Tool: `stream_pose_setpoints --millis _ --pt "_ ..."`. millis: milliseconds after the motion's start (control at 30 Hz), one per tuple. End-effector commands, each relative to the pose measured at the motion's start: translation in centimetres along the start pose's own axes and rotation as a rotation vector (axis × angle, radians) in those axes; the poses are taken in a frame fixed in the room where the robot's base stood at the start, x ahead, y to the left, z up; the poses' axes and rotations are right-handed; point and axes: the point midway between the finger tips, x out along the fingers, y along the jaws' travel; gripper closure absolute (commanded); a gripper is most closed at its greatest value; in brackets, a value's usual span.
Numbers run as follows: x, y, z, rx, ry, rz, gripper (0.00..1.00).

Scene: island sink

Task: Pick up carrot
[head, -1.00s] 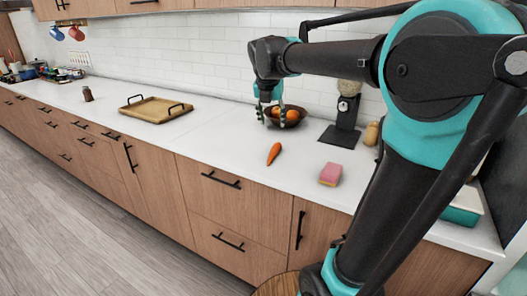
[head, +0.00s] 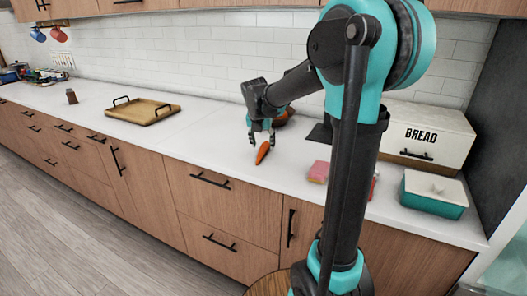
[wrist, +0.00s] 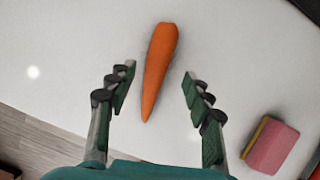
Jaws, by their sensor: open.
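An orange carrot (head: 262,153) lies on the white counter (head: 225,150) near its front edge. My gripper (head: 261,138) is right at the carrot in the head view, above its far end. In the wrist view my gripper (wrist: 158,88) is open, with one finger on each side of the carrot (wrist: 160,65). Its tapered end lies between the fingertips and its thick end points away. A gap shows between the carrot and each finger. Nothing is held.
A pink and yellow sponge (wrist: 270,145) lies to the right of the carrot. A bowl (head: 284,117), partly hidden, stands behind my gripper. A wooden tray (head: 142,111) is to the left. A bread box (head: 428,134) and teal container (head: 433,195) stand at the right. Counter left of the carrot is clear.

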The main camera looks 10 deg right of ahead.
Motion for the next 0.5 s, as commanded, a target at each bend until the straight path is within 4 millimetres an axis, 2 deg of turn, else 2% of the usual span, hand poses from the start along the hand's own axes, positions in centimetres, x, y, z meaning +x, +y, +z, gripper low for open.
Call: stream_pose_setpoints --millis 200,500 --pt "2.8 0.2 0.3 0.0 0.0 0.0 0.49" --pt "3.4 0.1 0.3 0.0 0.0 0.0 0.49"
